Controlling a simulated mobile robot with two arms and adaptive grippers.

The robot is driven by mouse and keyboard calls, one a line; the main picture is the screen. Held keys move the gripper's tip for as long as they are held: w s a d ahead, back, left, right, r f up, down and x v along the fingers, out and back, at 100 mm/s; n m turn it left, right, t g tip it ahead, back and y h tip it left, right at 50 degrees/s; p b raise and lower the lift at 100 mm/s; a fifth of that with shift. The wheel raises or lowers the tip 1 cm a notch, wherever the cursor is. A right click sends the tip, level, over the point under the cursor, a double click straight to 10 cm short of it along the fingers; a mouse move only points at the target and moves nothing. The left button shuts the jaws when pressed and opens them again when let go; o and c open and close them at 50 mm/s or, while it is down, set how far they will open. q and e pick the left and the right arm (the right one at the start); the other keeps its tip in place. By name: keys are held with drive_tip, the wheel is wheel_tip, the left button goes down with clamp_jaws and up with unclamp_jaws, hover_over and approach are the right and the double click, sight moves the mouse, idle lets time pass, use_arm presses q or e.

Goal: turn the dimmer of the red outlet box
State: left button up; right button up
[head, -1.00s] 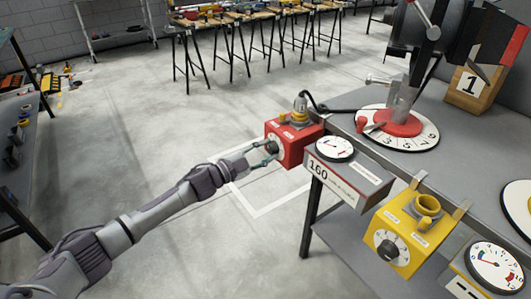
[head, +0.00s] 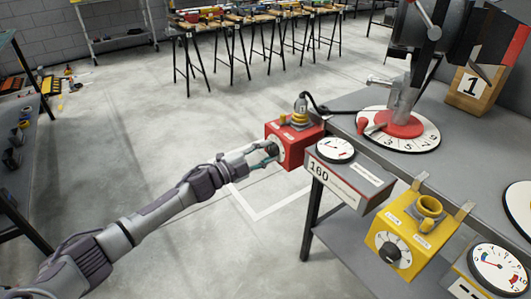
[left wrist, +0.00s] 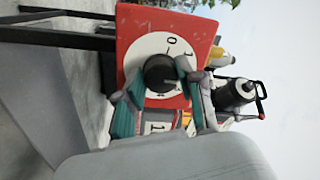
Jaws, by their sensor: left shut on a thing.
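The red outlet box (head: 297,152) hangs at the near left corner of the grey workbench; it also shows in the left wrist view (left wrist: 200,48). Its front has a white dial with a black dimmer knob (left wrist: 160,73), with marks 0 and 1 readable. In the head view the dimmer (head: 272,149) is partly hidden by the fingers. My left gripper (head: 267,156) reaches in from the left and is shut on the dimmer. In the left wrist view its teal-padded fingers (left wrist: 158,88) sit on either side of the knob. My right gripper is not in view.
A black cable and plug (head: 301,108) sit on top of the red box. A grey box marked 160 (head: 345,183) with a gauge and a yellow outlet box (head: 404,240) hang along the bench edge (head: 430,165). Floor to the left is open.

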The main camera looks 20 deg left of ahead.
use_arm(q)
drive_tip(key=o, duration=1.1)
drive_tip(key=shift+o, duration=0.2)
drive_tip(key=shift+s+a+f, duration=0.1)
drive_tip(key=shift+s+a, duration=0.25)
drive_tip(key=shift+s, duration=0.15)
drive_tip(key=v, duration=1)
drive_tip(key=shift+s+a, duration=0.3)
